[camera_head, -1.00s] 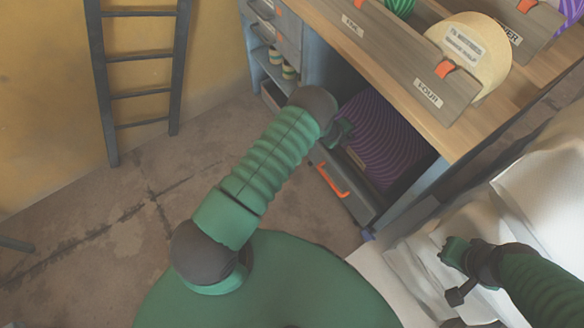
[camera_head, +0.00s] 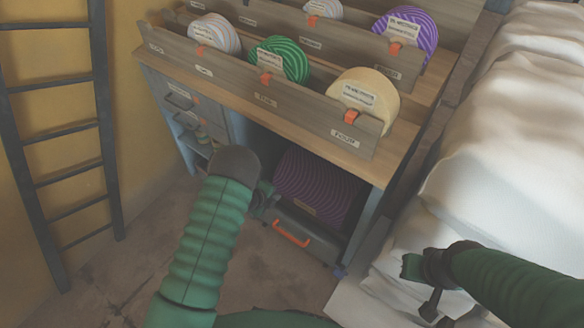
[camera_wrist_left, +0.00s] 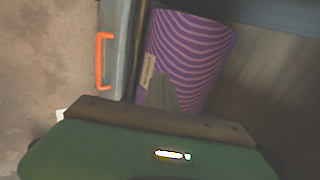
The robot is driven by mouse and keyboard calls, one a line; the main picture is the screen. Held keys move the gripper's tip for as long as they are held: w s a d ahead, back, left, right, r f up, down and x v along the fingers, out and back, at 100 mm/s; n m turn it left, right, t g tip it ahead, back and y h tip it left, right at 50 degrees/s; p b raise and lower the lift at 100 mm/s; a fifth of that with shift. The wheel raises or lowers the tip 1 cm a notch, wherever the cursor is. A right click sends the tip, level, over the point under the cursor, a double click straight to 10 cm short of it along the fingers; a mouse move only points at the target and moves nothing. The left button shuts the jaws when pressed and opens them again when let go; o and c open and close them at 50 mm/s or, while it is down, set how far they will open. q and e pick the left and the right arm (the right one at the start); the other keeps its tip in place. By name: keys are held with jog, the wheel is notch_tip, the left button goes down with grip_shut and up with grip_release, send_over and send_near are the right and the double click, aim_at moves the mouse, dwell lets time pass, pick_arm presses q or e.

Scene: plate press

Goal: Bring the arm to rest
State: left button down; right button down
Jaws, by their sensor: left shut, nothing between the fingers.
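My left arm reaches up from the lower left in the head view. Its gripper (camera_head: 264,196) is small and partly behind the dark wrist joint, in front of the cabinet's lower opening. It is shut and empty. A purple striped cylinder (camera_head: 318,184) lies in that opening, just right of the gripper; it also shows in the left wrist view (camera_wrist_left: 190,55). My right gripper (camera_head: 412,268) is at the lower right, by the white draped cloth; its fingers are too small to read.
A wooden cabinet (camera_head: 385,165) carries racks of coloured, labelled discs, including a green disc (camera_head: 279,60) and a cream disc (camera_head: 364,95). An orange drawer handle (camera_head: 291,235) is below the purple cylinder. A dark ladder (camera_head: 62,136) stands left. White cloth (camera_head: 500,130) fills the right.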

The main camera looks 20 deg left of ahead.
pick_arm(q)
jog(key=s+a+r+n+g+y, duration=0.1)
jog(key=s+r+n+y, duration=0.1)
jog(key=r+n, duration=0.4)
jog(key=s+a+r+n+y, duration=0.15)
jog(key=r+n, duration=0.25)
jog(key=r, duration=0.4)
jog(key=s+d+r+n+g+p, duration=0.1)
jog(key=s+d+r+n, duration=0.1)
jog(key=s+r+n, duration=0.35)
jog(key=s+d+r+n+g, duration=0.1)
jog(key=s+r+n+g, duration=0.15)
jog(key=s, duration=0.65)
jog(key=s+d+r+n+g+p, duration=0.15)
jog(key=s+r+n, duration=0.25)
jog(key=s, duration=0.4)
notch_tip(320, 180, up, 23)
jog(key=w+t+p, duration=0.1)
jog(key=p, duration=2.2)
jog(key=shift+d+h, duration=0.2)
jog(key=shift+h, duration=0.15)
